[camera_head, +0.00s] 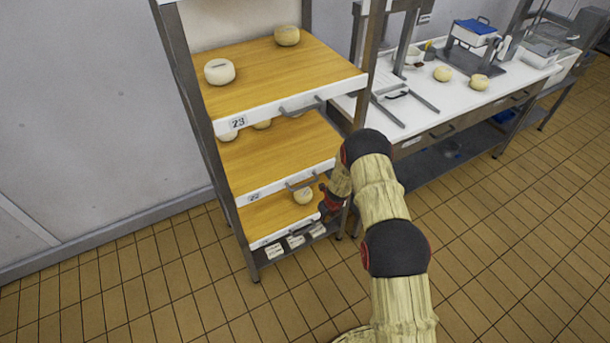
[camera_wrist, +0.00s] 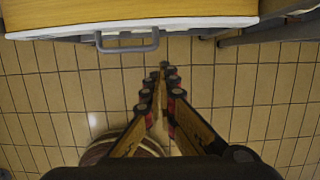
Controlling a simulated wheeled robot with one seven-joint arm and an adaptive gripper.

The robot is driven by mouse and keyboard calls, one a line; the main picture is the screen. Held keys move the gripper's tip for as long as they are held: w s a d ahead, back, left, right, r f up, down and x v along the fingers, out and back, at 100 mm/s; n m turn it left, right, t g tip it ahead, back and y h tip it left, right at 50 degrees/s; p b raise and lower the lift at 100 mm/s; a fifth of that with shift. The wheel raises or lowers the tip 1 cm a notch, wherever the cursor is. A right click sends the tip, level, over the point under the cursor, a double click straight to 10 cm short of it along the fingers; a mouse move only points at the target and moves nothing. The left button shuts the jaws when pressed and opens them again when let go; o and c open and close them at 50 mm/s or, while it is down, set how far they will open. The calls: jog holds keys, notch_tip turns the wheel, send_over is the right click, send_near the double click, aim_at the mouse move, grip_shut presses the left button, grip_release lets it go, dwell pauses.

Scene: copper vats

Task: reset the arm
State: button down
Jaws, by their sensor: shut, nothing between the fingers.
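My arm reaches forward and left toward the shelf rack (camera_head: 186,115). My gripper (camera_head: 326,206) is at the front right of the rack, by the lowest shelf, partly hidden by dark arm parts. In the wrist view my gripper (camera_wrist: 163,70) points down past the front of a shelf, with its fingers together and nothing between them. Tiled floor lies beyond the fingertips. A shelf board (camera_wrist: 130,12) with a grey handle (camera_wrist: 127,47) spans the top left of that view, apart from the fingers.
The rack holds wooden shelves with pale round cheeses (camera_head: 219,71) and front handles (camera_head: 300,108). Tiled floor (camera_head: 510,230) is clear at lower right.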

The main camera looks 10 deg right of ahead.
jog(key=s+a+r+n+g+y, duration=0.1)
jog(key=s+a+r+n+g, duration=0.1)
jog(key=s+n, duration=0.45)
jog(key=s+a+r+n+g, duration=0.1)
jog(key=s+a+r+n, duration=0.15)
jog(key=s+n, duration=0.4)
jog(key=s+r+n+t, duration=0.2)
jog(key=s+r+n, duration=0.4)
jog(key=r, duration=1.2)
jog(key=s+a+r+n+t+h, duration=0.1)
jog(key=s+r+n+t, duration=0.1)
jog(key=s+r+n, duration=0.5)
jog(key=s+r+n+t, duration=0.2)
jog(key=s+r+n, duration=0.4)
jog(key=s+r, duration=0.8)
notch_tip(320, 180, up, 17)
jog(key=shift+a+f+n+h, duration=0.15)
jog(key=shift+a+n+h, duration=0.25)
jog(key=c, duration=2.6)
grip_release()
